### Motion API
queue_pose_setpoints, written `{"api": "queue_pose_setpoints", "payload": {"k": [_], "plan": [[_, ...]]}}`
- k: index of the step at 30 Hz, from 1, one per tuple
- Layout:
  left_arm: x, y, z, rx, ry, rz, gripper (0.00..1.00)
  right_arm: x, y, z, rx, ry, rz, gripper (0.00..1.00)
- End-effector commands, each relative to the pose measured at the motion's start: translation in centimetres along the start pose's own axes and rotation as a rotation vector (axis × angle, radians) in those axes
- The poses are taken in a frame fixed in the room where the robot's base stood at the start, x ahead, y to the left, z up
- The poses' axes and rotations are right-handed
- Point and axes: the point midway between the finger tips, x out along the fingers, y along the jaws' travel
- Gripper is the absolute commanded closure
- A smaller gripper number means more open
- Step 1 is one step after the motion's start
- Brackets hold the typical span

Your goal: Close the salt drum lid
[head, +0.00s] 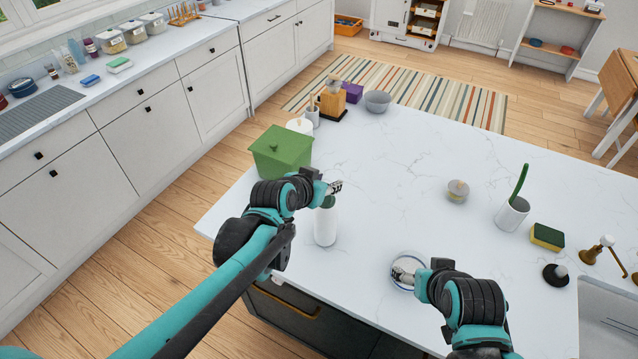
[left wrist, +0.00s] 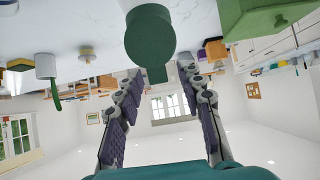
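The salt drum (head: 325,228) is a white cylinder standing upright near the front edge of the white worktop. Its dark green top (head: 328,202) is partly hidden by my left gripper (head: 334,187). In the left wrist view the round green top (left wrist: 150,35) shows with a small green tab (left wrist: 157,74) sticking out from its edge. My left gripper's fingers (left wrist: 160,72) are apart, one on either side of the tab, and I see no clear contact. My right gripper (head: 404,273) is at a white, blue-rimmed round dish (head: 409,254); its finger opening is unclear.
A green lidded box (head: 281,152) stands just left of my left gripper. A small lidded jar (head: 457,191), a white cup with a green handle (head: 512,214) and a sponge (head: 547,237) stand at the right. The middle of the worktop is clear.

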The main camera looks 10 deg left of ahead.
Motion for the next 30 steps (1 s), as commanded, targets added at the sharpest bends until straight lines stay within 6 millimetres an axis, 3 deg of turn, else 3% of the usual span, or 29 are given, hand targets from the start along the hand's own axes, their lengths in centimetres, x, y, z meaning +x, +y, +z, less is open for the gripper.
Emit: {"api": "queue_pose_setpoints", "payload": {"k": [18, 24, 30], "plan": [[-9.9, 0.0, 0.1, -0.001, -0.001, -0.001, 0.62, 0.0, 0.0, 0.0, 0.000, 0.000, 0.000, 0.24], [-11.3, 0.0, 0.1, 0.001, -0.001, 0.000, 0.62, 0.0, 0.0, 0.0, 0.000, 0.000, 0.000, 0.24], [-11.5, 0.0, 0.1, 0.000, -0.001, 0.000, 0.62, 0.0, 0.0, 0.0, 0.000, 0.000, 0.000, 0.24]]}}
